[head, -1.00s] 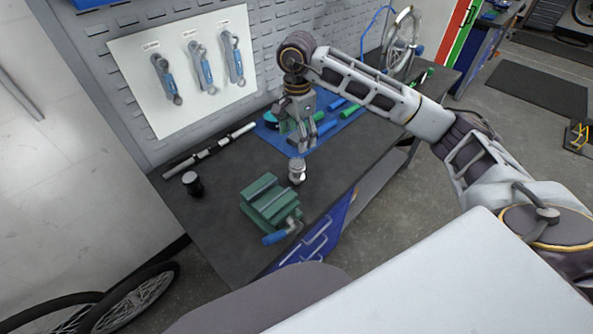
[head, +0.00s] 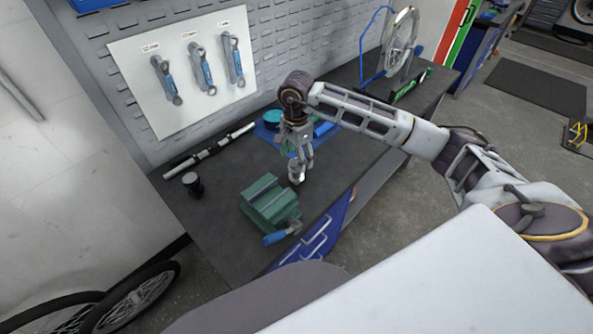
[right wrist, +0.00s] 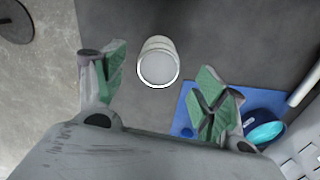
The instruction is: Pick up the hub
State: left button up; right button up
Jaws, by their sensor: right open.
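The hub, a small silver cylinder (head: 296,174), stands upright on the dark workbench beside the green vise. In the right wrist view the hub (right wrist: 158,62) shows its pale round top, a little beyond and between the fingertips. My right gripper (head: 303,160) is open and points down just above the hub in the head view, partly covering it. I cannot tell whether a finger touches the hub. My left gripper is not in view.
A green vise (head: 270,203) with a blue handle stands close to the hub. A black cylinder (head: 193,184) and a long rod (head: 208,151) lie left. A blue mat (right wrist: 190,112) with a teal-topped round item (right wrist: 266,132) is behind. A wheel stand (head: 398,40) is further back.

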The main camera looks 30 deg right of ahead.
aim_at(296, 164)
jog(key=shift+f, duration=0.15)
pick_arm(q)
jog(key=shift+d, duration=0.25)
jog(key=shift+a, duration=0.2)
pick_arm(e)
jog(key=shift+f, duration=0.35)
notch_tip(296, 164, down, 2)
jog(key=shift+s+a+f+p, duration=0.1)
jog(key=shift+s+a+p, duration=0.05)
jog(key=shift+p, duration=0.4)
jog(key=shift+f, duration=0.8)
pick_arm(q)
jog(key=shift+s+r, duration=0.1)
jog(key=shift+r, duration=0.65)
pick_arm(e)
jog(key=shift+f, duration=0.35)
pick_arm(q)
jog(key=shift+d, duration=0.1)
pick_arm(e)
jog(key=c, duration=1.3)
